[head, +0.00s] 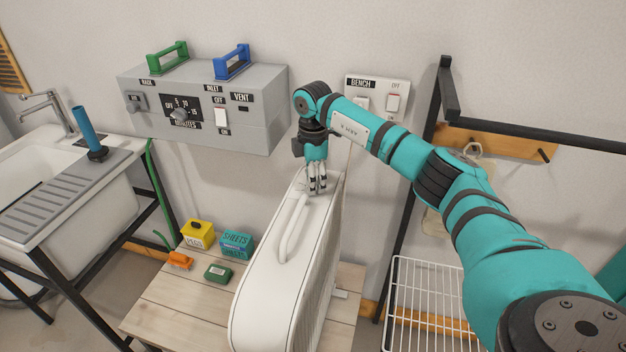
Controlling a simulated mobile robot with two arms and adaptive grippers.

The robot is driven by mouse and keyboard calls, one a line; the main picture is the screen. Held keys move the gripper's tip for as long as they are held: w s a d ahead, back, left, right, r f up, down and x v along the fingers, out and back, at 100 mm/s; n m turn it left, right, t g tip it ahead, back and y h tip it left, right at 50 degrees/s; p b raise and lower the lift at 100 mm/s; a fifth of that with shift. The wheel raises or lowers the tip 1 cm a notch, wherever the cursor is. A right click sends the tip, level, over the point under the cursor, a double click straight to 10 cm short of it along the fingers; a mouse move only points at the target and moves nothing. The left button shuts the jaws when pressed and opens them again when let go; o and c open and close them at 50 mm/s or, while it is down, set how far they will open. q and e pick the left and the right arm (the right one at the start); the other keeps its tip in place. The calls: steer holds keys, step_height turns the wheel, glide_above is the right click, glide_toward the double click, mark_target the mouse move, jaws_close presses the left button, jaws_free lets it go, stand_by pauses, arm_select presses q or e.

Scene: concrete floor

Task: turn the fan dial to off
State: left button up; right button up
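A tall white appliance (268,262) with a handle along its top stands on a low wooden table. I cannot read the word fan anywhere, and no dial shows clearly on this appliance. My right gripper (318,189) points down at the far end of its top, with its fingers close together. The fingers hide what is beneath them, so I cannot tell whether they hold a dial or touch the top. A grey wall box (205,140) carries a round timer dial (181,114) marked in minutes, apart from the gripper. My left gripper is not in view.
On the wooden table (172,315) are a yellow box (198,234), a teal box (236,245), an orange item (179,260) and a green item (217,272). A white wire rack (425,300) stands right. A sink (30,165) is left. A switch panel (377,92) is behind my arm.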

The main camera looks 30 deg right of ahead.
jaws_close()
steer(key=n, duration=0.5)
steer(key=shift+n+p, duration=0.3)
steer(key=shift+p, duration=0.05)
steer(key=n, duration=2.1)
steer(key=shift+b, duration=0.35)
steer(key=shift+n, duration=0.3)
